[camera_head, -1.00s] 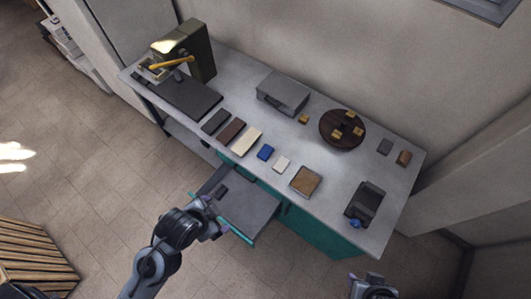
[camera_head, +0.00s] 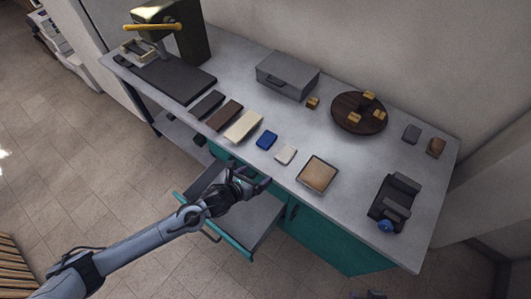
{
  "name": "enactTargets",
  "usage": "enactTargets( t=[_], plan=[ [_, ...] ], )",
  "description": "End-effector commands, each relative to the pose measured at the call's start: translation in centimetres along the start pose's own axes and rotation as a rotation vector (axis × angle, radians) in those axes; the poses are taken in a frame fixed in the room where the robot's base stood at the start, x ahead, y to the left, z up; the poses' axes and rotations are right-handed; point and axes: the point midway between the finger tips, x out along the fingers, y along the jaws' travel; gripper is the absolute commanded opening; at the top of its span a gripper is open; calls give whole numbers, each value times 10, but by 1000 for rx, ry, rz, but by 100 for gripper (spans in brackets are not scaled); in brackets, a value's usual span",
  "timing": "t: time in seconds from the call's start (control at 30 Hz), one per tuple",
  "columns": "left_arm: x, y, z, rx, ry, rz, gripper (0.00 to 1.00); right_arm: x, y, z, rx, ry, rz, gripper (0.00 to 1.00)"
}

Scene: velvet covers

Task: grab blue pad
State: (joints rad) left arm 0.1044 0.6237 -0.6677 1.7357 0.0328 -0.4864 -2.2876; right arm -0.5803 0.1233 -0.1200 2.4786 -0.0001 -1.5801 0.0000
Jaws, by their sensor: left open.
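The blue pad (camera_head: 267,140) lies flat on the grey workbench, between a long cream block and a small white pad. My left gripper (camera_head: 262,181) is open and empty. In the picture it is just below the blue pad, over the open drawer and close to the bench's front edge. It does not touch the pad. My right gripper cannot be made out; only a dark bit shows at the bottom edge.
The teal drawer (camera_head: 225,207) stands pulled out below the bench (camera_head: 335,215). The cream block (camera_head: 243,126), white pad (camera_head: 285,154) and tan square tile (camera_head: 317,174) lie around the blue pad. A grey box (camera_head: 287,76) and a round dark tray (camera_head: 345,125) stand behind.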

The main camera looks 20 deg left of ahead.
Motion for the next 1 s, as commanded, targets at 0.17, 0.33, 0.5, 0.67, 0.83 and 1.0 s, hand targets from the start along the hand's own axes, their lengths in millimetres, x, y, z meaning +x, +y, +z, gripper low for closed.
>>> enactTargets(
  t=[0.17, 0.33, 0.5, 0.67, 0.83, 1.0],
  plan=[
    [43, 49, 1, 108, -53, 49, 94, 61, -3, 19, 3, 1, -3, 43],
    [54, 64, 26, 152, -110, 66, 94, 83, -5, 26, 6, 1, -5, 43],
    [64, 67, 43, 160, -141, 70, 94, 91, -5, 28, 7, 2, -6, 43],
    [84, 68, 49, 158, -145, 70, 94, 94, -5, 29, 6, 3, -6, 43],
    [104, 69, 52, 158, -144, 71, 94, 98, -5, 30, 5, 4, -4, 43],
    [113, 70, 53, 160, -144, 70, 94, 99, -4, 31, 1, 3, -1, 43]
  ],
)
